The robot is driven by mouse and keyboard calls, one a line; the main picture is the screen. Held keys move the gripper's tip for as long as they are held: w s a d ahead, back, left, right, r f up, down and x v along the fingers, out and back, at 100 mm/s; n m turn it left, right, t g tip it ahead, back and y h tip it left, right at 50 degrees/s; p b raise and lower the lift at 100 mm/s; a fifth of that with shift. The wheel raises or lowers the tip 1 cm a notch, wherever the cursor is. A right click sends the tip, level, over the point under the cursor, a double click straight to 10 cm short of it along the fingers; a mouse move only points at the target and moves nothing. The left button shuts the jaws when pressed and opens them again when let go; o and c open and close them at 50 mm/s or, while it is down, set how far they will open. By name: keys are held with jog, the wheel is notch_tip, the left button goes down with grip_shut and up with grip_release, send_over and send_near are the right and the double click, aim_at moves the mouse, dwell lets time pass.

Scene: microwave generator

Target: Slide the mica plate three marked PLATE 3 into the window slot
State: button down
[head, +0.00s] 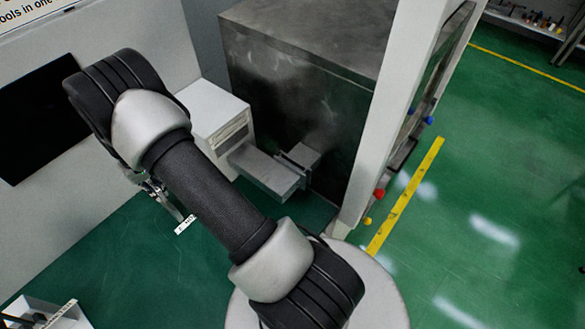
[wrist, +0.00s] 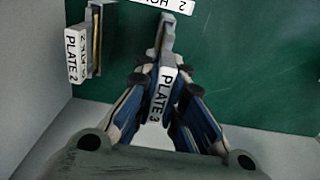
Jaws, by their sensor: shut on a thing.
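In the wrist view, my gripper (wrist: 163,80) is shut on the mica plate three; its white tab (wrist: 160,95) reads PLATE 3. A narrow grey part (wrist: 167,35) extends beyond the fingertips. In the head view, my arm hides most of my gripper (head: 160,190), which is left of a grey metal waveguide (head: 265,168). A narrow gap across the waveguide, near its right end, looks like the window slot (head: 293,161). The slot cannot be made out in the wrist view.
Plate two, tagged PLATE 2 (wrist: 76,55), stands at the left in the wrist view. An upside-down, cut-off label (wrist: 168,4) lies at its top. A large dark metal cabinet (head: 300,110) and a white box (head: 212,108) stand behind the waveguide. Green surface (wrist: 260,60) at right is clear.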

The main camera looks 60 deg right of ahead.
jog(key=shift+r+p, duration=0.5)
jog(key=shift+r, duration=0.6)
jog(key=shift+r, duration=0.1)
